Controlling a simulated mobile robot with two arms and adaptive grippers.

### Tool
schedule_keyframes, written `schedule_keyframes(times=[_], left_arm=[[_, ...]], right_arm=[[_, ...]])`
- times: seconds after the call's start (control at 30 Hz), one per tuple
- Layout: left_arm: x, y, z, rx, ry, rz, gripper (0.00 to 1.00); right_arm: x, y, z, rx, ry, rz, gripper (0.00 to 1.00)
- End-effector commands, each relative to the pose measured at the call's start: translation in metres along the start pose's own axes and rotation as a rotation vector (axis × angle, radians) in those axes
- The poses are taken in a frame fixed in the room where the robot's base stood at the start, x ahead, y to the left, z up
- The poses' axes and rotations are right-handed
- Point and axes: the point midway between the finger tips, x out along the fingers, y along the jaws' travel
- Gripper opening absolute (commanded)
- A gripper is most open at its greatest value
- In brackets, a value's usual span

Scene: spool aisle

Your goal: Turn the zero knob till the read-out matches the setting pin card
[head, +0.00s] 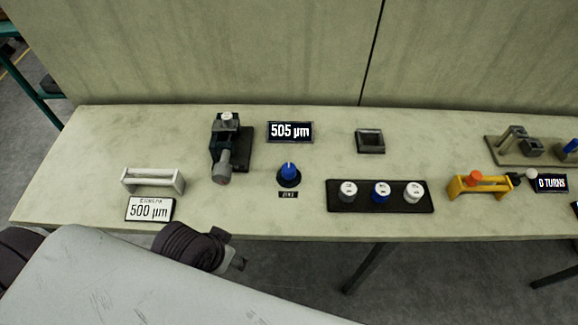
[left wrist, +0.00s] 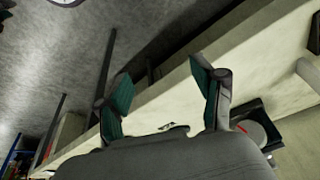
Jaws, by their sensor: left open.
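The zero knob (head: 288,175), blue on a dark base, stands on the bench with a small dark label (head: 288,195) in front of it. The read-out (head: 290,132) behind it shows 505 µm. The setting pin card (head: 149,208) at the front left reads 500 µm. A dark gauge (head: 227,140) with a grey barrel stands left of the read-out. My left gripper (left wrist: 162,75) is open and empty in the left wrist view, near the bench edge and apart from the knob. My right gripper is not in view.
A white handled block (head: 153,181) stands behind the card. A black tray (head: 380,208) holds three white and blue capped pieces right of the knob. A dark square frame (head: 370,140) and an orange-yellow fixture (head: 482,185) stand farther right. A wall closes the back.

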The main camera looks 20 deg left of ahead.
Motion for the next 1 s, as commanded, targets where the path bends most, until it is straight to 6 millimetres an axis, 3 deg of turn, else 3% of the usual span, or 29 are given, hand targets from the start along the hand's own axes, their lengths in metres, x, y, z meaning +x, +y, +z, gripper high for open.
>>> schedule_keyframes(times=[0.03, 0.17, 0.33, 0.47, 0.57, 0.67, 0.73, 0.83, 0.93, 0.97, 1.0], left_arm=[[0.004, -0.004, -0.025, 0.031, 0.08, -0.032, 0.68], [0.003, -0.012, -0.082, 0.108, 0.269, -0.109, 0.68], [-0.017, -0.015, -0.162, 0.237, 0.544, -0.226, 0.68], [-0.05, -0.008, -0.228, 0.378, 0.795, -0.339, 0.68], [-0.094, 0.01, -0.283, 0.536, 1.043, -0.453, 0.68], [-0.157, 0.052, -0.334, 0.784, 1.366, -0.607, 0.68], [-0.203, 0.098, -0.352, 1.019, 1.614, -0.729, 0.68], [-0.242, 0.17, -0.346, 1.417, 1.933, -0.886, 0.68], [-0.237, 0.229, -0.317, 1.902, 2.172, -0.998, 0.68], [-0.228, 0.241, -0.306, -1.99, -2.142, 0.978, 0.68], [-0.209, 0.251, -0.292, -1.966, -1.935, 0.873, 0.68]], right_arm=[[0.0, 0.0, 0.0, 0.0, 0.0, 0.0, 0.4], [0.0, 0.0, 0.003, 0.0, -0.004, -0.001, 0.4], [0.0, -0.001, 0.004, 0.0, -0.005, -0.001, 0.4], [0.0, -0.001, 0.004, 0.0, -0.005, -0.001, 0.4], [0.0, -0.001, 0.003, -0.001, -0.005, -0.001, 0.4], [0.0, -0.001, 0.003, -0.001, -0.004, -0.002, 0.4], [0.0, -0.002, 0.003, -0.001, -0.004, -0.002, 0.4], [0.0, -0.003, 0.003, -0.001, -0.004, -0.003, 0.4], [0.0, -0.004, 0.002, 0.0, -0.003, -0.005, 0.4], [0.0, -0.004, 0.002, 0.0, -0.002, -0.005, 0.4], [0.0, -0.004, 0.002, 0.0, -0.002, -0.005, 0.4]])
